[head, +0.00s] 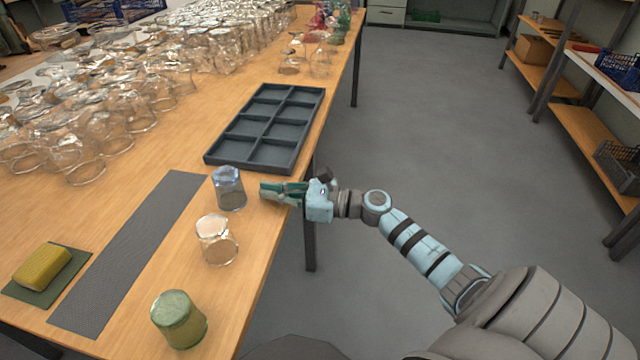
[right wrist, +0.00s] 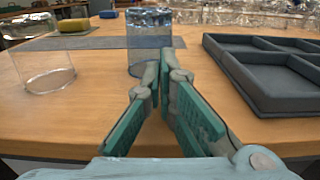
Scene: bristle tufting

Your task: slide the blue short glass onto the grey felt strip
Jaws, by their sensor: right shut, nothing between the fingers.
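The blue short glass (head: 229,188) stands on the wooden table just right of the grey felt strip (head: 130,250), near the strip's far end. It is off the strip, with a small gap of bare wood between them. My right gripper (head: 264,190) is shut and empty, to the right of the blue glass at the table's right edge. In the right wrist view the blue glass (right wrist: 148,42) stands straight ahead of the fingertips (right wrist: 165,55), which partly cover it; I cannot tell whether they touch it. The strip (right wrist: 95,42) lies behind the glass. My left gripper is out of view.
A clear glass (head: 217,240) and a green glass (head: 179,319) stand nearer along the strip's right side. A dark compartment tray (head: 209,158) lies beyond the blue glass. A yellow sponge (head: 43,265) sits on a green pad at left. Many clear glasses crowd the far left.

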